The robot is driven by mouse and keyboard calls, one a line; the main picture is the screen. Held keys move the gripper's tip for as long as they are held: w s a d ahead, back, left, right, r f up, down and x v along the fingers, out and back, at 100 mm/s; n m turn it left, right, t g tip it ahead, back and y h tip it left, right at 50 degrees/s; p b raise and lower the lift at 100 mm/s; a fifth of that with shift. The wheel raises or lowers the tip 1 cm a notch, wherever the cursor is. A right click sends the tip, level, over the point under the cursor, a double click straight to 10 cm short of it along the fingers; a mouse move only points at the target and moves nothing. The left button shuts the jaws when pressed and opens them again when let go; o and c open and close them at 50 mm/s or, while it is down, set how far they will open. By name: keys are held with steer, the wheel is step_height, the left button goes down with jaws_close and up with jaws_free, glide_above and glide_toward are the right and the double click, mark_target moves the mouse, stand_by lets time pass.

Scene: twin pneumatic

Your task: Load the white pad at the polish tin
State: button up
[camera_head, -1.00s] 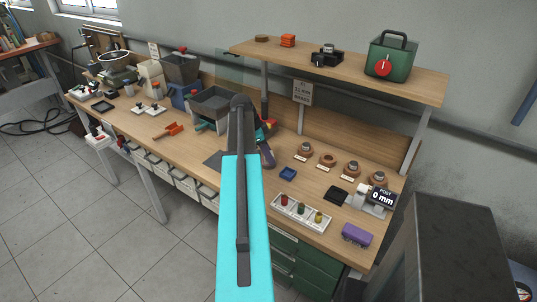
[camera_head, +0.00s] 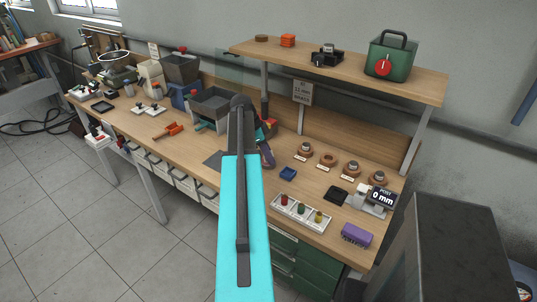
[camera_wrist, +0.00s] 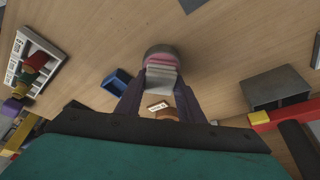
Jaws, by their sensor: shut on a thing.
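My gripper (camera_wrist: 160,85) is shut on a pale, layered piece (camera_wrist: 162,68) with pinkish sides, which looks like the white pad. The held piece sits between the dark purple fingertips, over the wooden bench top. In the head view my gripper (camera_head: 267,155) is largely behind my arm, and the pad cannot be made out there. A white tray (camera_head: 302,216) holds red, green and yellow-topped pots, to the right of my gripper. The tray also shows at the left of the wrist view (camera_wrist: 36,47). I cannot tell which item is the polish tin.
Several round brown stands (camera_head: 327,160) with labels line the bench back. A small blue tray (camera_head: 288,174), a black item (camera_head: 336,194), a "0 mm" display device (camera_head: 379,197) and a purple brush (camera_head: 357,235) stand nearby. A grey bin (camera_head: 213,103) is left of my arm.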

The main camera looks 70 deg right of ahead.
stand_by(0.4)
steer(key=shift+r+p, duration=1.65)
steer(key=shift+r, duration=1.8)
steer(key=w+a+r+n+t+h+b, duration=0.1)
steer(key=w+a+r+n+t, duration=0.15)
steer(key=w+a+n, duration=0.95)
steer(key=w+a+r+n+t+h+b, duration=0.1)
steer(key=w+a+n+t+b, duration=0.15)
steer(key=w+a, duration=1.65)
steer(key=w+a+r+n+t+y, duration=0.1)
steer(key=w+a+n, duration=0.3)
steer(key=a, duration=0.8)
steer(key=w+a+r+n+t+y, duration=0.1)
steer(key=w+a+n, duration=0.4)
steer(key=a, duration=0.7)
steer(key=w+a+r+n+t+y+b, duration=0.1)
steer(key=w+a+n, duration=0.3)
steer(key=a, duration=0.8)
steer(key=shift+w+r+n+y, duration=0.2)
steer(key=shift+r+n+y, duration=0.45)
steer(key=shift+n, duration=0.6)
